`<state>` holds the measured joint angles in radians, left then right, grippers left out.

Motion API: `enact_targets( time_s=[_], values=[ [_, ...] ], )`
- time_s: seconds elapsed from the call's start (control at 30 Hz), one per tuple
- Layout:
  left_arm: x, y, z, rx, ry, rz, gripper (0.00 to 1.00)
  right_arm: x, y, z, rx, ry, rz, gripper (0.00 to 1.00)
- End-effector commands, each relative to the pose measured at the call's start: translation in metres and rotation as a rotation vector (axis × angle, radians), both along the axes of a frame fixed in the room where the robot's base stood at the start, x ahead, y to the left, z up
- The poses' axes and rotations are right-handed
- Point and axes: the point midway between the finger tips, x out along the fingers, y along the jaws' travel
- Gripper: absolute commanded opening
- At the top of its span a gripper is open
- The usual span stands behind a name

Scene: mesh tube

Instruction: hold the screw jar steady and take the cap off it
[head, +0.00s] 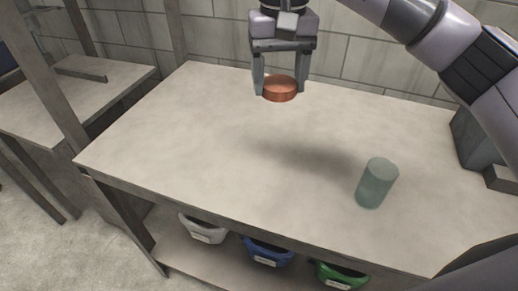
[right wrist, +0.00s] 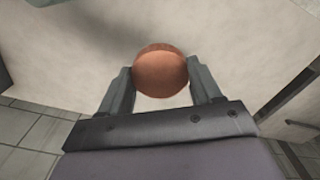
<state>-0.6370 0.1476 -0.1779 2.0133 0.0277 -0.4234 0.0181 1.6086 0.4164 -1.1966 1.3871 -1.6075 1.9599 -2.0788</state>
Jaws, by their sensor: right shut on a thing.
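The copper-coloured cap (head: 280,89) is held between the fingers of my right gripper (head: 281,88), in the air above the far part of the table. In the right wrist view the round cap (right wrist: 161,71) sits between the two fingertips (right wrist: 163,80). The grey-green screw jar (head: 376,184) stands upright on the right part of the table, apart from the cap, with nothing holding it. My left gripper is not in either view.
The pale table (head: 220,150) is clear in the middle and left. A dark grey box-like thing (head: 482,140) is at the right edge. White (head: 204,229), blue (head: 268,251) and green (head: 340,275) bins are on the lower shelf. Another table (head: 50,110) stands at the left; a block wall is behind.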

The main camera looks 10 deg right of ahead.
Motion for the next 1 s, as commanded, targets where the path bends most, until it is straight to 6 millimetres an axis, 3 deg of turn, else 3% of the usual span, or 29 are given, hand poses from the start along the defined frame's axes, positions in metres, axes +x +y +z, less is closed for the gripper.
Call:
enact_targets(
  time_s=[0.13, 0.23, 0.7, 0.8, 1.0],
  values=[
    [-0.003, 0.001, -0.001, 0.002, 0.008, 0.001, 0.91, 0.004, 0.013, 0.011, 0.0, 0.001, -0.014, 0.28],
    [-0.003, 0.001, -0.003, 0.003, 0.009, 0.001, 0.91, 0.005, 0.015, 0.002, -0.001, 0.004, -0.019, 0.28],
    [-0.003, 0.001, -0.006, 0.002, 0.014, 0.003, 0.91, 0.004, 0.015, -0.116, -0.001, 0.003, -0.019, 0.28],
    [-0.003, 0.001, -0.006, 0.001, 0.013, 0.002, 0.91, 0.004, 0.015, -0.132, -0.001, 0.002, -0.019, 0.28],
    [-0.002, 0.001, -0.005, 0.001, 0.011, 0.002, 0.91, 0.005, 0.015, -0.147, -0.001, 0.0, -0.018, 0.28]
  ],
)
